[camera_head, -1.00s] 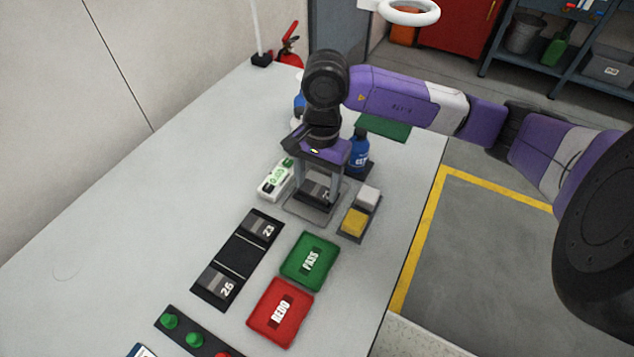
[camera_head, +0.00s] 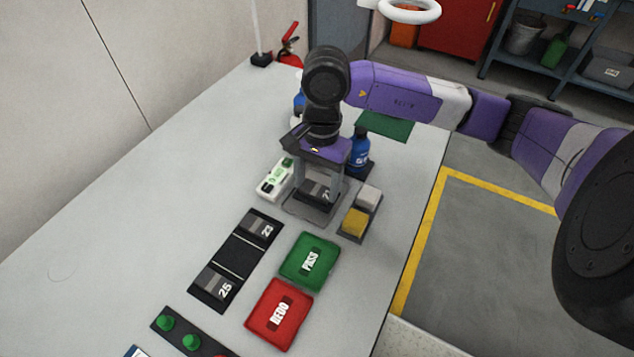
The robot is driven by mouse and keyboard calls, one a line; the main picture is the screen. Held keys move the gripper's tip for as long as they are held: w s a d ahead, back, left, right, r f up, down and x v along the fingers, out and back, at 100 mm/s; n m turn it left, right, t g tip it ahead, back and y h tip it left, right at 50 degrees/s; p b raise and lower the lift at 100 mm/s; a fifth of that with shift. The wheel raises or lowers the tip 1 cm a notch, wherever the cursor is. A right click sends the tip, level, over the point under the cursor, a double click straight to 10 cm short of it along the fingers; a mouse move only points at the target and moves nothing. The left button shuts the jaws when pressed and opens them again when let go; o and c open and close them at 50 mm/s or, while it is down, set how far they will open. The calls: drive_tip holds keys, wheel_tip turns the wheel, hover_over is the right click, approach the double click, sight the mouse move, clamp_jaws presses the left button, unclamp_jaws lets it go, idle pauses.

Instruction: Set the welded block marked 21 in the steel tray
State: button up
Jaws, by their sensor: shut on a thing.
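My gripper (camera_head: 318,191) points down, its fingers shut on a dark grey block (camera_head: 317,190) with a pale number on top. The number is partly hidden by a finger, so I cannot read it in full. The steel tray (camera_head: 312,212) is directly under the block, and its front rim shows below the fingers. The block is inside the tray's outline; I cannot tell whether it touches the tray floor.
A black rack (camera_head: 233,268) holds blocks marked 23 (camera_head: 260,227) and 25 or 26 (camera_head: 217,284), with its middle bare. Close around the tray are a white-green device (camera_head: 275,181), a blue bottle (camera_head: 359,152) and yellow (camera_head: 355,222) and grey blocks. Green PASS (camera_head: 309,260) and red REDO (camera_head: 278,315) trays lie in front.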

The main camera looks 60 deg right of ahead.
drive_tip(key=shift+f, duration=0.1)
drive_tip(key=o, duration=1.8)
drive_tip(key=shift+f, duration=0.1)
drive_tip(key=shift+s, duration=0.1)
drive_tip(key=shift+r+p, duration=0.85)
drive_tip(key=shift+r, duration=2.8)
